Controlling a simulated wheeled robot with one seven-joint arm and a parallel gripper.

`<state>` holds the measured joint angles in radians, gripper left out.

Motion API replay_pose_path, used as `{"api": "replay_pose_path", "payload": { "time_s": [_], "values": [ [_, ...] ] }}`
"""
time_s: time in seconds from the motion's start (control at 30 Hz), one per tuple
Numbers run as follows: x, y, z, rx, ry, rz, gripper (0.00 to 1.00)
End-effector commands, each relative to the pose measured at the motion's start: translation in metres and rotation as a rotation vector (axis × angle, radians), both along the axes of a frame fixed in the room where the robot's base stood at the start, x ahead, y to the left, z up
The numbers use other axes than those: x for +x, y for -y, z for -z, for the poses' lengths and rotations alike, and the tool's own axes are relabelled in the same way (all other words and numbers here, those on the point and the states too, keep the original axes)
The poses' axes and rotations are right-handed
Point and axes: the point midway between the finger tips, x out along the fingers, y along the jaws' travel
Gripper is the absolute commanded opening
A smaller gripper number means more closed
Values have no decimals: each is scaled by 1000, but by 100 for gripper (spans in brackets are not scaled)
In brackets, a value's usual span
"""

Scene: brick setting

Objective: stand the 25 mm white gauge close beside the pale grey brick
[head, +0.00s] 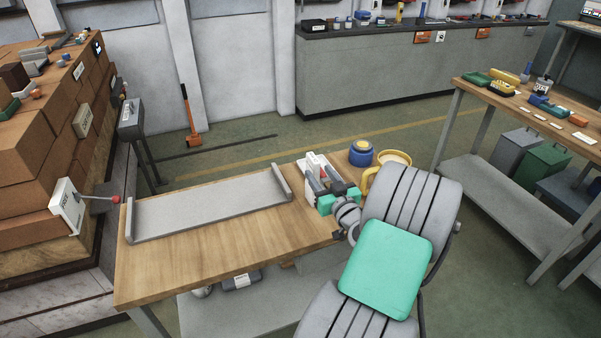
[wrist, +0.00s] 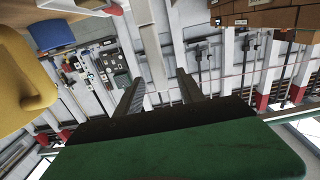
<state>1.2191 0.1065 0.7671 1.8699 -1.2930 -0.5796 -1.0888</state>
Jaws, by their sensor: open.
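My gripper (head: 321,176) is at the right end of the wooden workbench, its fingers spread and pointing away from me. In the wrist view my gripper (wrist: 161,84) is open, with nothing between the fingers. White pieces with red marks (head: 316,160) stand on the bench just beyond and around the fingers. The gripper partly hides them, and I cannot tell which one is the 25 mm gauge. I cannot make out the pale grey brick for certain in either view.
A grey channel-shaped tray (head: 210,207) with raised ends fills the bench's left and middle. A blue pot (head: 361,154) and a yellow mug (head: 371,178) stand right of my gripper. A brick stack (head: 35,150) is at the left. The bench's front strip (head: 230,245) is bare.

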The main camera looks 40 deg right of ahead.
Motion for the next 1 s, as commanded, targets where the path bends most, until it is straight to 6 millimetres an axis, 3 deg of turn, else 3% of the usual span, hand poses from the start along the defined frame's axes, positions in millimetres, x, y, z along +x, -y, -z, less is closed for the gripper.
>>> {"api": "replay_pose_path", "payload": {
  "time_s": [0.17,0.6,0.87,1.0],
  "values": [
    [7,2,-1,-2,-2,-2,45],
    [70,24,-4,-1,-1,-1,45],
    [74,25,-2,-1,-1,0,45],
    [74,25,-2,-1,-1,0,33]
  ]
}}
